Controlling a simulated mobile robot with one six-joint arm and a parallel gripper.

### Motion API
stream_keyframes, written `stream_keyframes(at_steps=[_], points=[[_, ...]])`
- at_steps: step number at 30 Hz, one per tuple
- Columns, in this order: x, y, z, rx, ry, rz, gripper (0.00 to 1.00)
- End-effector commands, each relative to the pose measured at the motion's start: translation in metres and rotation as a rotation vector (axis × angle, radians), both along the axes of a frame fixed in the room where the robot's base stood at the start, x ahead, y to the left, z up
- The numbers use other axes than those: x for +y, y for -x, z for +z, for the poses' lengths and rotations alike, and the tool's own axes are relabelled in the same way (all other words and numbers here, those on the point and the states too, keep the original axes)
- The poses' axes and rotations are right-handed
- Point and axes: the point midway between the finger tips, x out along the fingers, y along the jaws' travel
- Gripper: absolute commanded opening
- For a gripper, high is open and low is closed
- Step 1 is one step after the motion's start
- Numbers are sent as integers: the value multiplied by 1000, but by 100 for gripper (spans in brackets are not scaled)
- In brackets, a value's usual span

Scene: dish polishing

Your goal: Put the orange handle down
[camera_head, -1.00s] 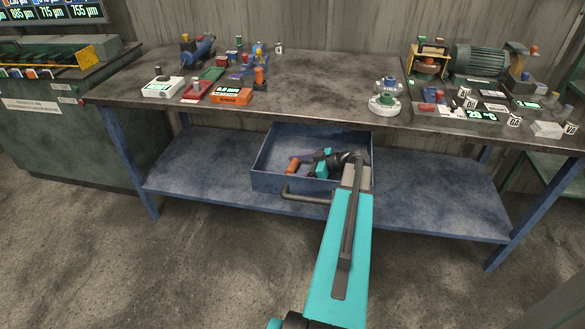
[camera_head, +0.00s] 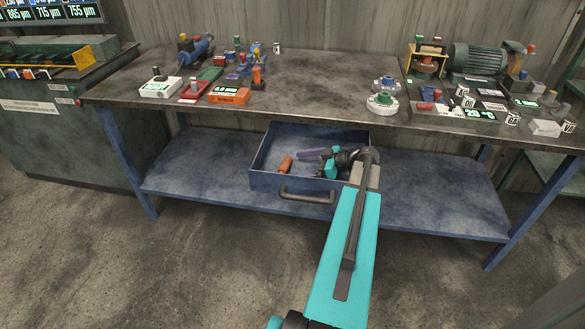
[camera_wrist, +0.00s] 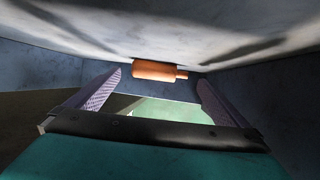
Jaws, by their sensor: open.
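The orange handle (camera_head: 285,164) lies in the open blue drawer (camera_head: 262,181) under the workbench. In the wrist view the orange handle (camera_wrist: 158,70) lies across the picture beyond my fingertips, its narrow end to the right. My gripper (camera_head: 303,160) is inside the drawer, to the right of the handle and apart from it. Its two purple fingers (camera_wrist: 158,90) are spread wide with nothing between them.
The drawer's grey pull handle (camera_head: 307,194) faces forward. The blue lower shelf (camera_head: 430,205) is bare at right. The bench top (camera_head: 320,85) above carries tools at left, a round white-based fixture (camera_head: 383,104), and a motor (camera_head: 478,58) at right.

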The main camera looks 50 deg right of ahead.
Motion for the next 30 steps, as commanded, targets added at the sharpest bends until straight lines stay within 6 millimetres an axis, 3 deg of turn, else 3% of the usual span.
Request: stream_keyframes(at_steps=[10,30], points=[[-14,31,14,0,0,-1,100],[-15,33,15,0,0,0,100]])
